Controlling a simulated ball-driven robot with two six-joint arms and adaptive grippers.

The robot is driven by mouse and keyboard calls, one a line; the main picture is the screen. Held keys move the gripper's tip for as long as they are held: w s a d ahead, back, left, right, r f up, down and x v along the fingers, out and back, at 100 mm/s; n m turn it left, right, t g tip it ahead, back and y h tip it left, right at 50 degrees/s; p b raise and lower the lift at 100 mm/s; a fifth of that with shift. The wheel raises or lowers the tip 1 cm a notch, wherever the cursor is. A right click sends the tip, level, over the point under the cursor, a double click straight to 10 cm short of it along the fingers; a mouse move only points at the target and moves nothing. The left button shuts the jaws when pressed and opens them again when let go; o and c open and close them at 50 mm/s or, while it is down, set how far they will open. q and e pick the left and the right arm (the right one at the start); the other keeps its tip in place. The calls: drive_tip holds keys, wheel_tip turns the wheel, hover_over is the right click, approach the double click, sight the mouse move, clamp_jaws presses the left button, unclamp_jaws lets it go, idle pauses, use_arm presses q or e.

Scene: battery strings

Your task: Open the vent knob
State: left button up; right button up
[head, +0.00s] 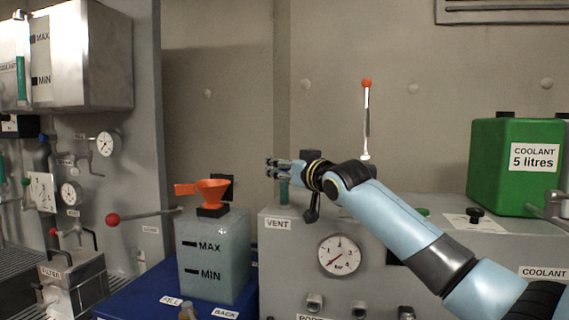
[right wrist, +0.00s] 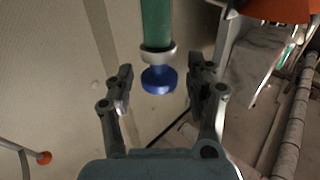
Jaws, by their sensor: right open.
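A blue knob (right wrist: 157,80) sits at the end of a green tube (right wrist: 156,25) with a pale collar in the right wrist view. It is probably the vent knob. My right gripper (right wrist: 160,88) is open, with one finger on each side of the knob and visible gaps between. In the head view my right gripper (head: 270,168) is above the VENT label (head: 278,224), at the left end of the grey panel. A short green tube (head: 284,192) shows just below the gripper there; the knob is hidden behind the gripper. My left gripper is out of view.
A red-tipped lever (head: 113,219) is farther left. A thin upright rod (head: 367,120) and green coolant can (head: 500,165) stand right.

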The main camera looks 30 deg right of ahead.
drive_tip(key=shift+w+f, duration=0.1)
drive_tip(key=shift+w, duration=0.1)
drive_tip(key=c, duration=1)
clamp_jaws()
